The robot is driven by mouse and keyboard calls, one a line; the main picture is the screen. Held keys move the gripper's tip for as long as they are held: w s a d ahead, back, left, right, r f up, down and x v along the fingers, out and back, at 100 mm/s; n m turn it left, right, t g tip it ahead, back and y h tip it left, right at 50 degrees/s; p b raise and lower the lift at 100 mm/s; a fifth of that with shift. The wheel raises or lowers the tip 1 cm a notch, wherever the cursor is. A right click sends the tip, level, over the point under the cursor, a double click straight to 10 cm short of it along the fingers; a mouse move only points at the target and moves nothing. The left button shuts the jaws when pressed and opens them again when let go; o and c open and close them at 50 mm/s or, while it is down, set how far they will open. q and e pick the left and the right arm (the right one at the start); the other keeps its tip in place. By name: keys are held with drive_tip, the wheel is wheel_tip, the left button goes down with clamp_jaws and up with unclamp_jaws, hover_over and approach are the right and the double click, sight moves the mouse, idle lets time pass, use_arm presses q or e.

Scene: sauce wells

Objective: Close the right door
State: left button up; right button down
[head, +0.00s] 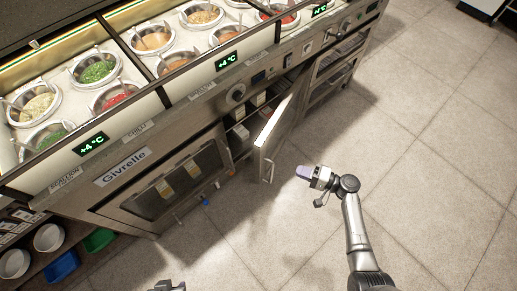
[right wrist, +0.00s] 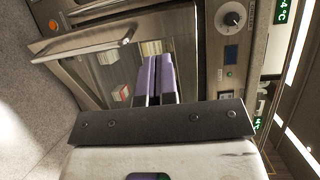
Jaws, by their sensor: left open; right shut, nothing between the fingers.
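The right door (head: 283,128) of the steel cabinet stands open in the head view, swung out toward the floor. Its free edge and handle (head: 268,171) point toward the bottom of the picture. My right gripper (head: 302,172) has purple fingers and is to the right of the door's free edge, apart from it, shut and empty. In the right wrist view, its shut fingers (right wrist: 157,78) point toward the door's glass, and the bar handle (right wrist: 85,42) shows at upper left. My left gripper (head: 167,286) is open, at the bottom edge of the head view, mostly cut off.
The left door (head: 178,182), with a glass window, is shut. White boxes (head: 240,131) sit on shelves in the opening. Sauce wells (head: 97,70) line the counter above. Shelves with white bowls (head: 48,238) are at lower left. The tiled floor (head: 430,150) to the right is clear.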

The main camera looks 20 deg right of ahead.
drive_tip(key=w+r+m+t, duration=0.1)
drive_tip(key=t, duration=0.1)
drive_tip(key=b, duration=0.4)
approach(264, 147)
drive_tip(key=x, duration=0.7)
drive_tip(key=shift+w+a+r, duration=0.15)
drive_tip(key=shift+a+r, duration=0.15)
drive_tip(key=shift+r, duration=0.05)
use_arm(q)
wheel_tip(264, 147, down, 4)
use_arm(e)
drive_tip(key=shift+h, duration=0.3)
